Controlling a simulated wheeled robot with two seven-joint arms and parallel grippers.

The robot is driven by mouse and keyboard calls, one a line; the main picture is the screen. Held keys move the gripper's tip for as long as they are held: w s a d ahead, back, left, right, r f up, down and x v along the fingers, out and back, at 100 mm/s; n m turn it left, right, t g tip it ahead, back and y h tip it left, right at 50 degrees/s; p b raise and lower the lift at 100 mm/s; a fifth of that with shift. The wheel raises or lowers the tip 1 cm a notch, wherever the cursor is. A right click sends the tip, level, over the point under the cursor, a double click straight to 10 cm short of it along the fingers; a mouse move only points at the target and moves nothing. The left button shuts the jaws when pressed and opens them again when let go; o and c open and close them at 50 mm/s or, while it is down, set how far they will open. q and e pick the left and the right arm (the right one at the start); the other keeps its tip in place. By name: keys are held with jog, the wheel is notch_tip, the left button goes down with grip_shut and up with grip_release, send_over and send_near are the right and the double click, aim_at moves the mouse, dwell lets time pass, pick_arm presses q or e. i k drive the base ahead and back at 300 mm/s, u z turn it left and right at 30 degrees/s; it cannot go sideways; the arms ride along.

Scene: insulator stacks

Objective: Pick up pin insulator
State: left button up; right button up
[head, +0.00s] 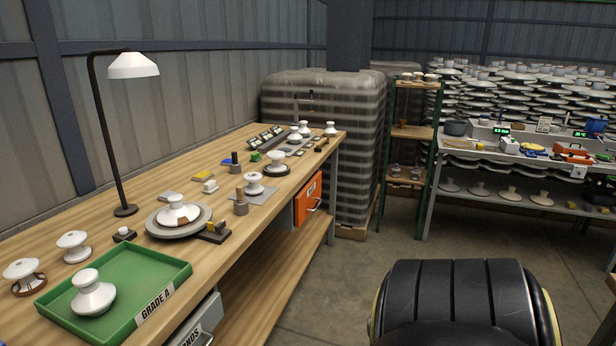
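Several white insulators stand on the long wooden bench, and I cannot tell which one is the pin insulator. One insulator (92,293) sits in the green "GRADE A" tray (165,270) at the near end. Two more, a rear one (74,245) and a front one (22,272) with a brown band at its base, stand left of the tray. Another insulator (177,212) with a brown patch rests on a round grey plate (200,228). Others stand farther along, one (254,184) on a grey mat and one (277,162) on a dark base. Neither gripper is in view.
A black lamp (104,130) with a white shade rises from the bench's back edge. Small blocks and tools lie mid-bench. An orange drawer (308,198) hangs below the front edge. A wrapped pallet (350,140), a shelf rack (412,133) and a second table (480,150) stand beyond.

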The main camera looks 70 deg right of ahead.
aim_at(303, 131)
jog(key=k, duration=0.35)
jog(key=z, duration=2.55)
jog(key=i, duration=5.25)
jog(key=u, duration=3.15)
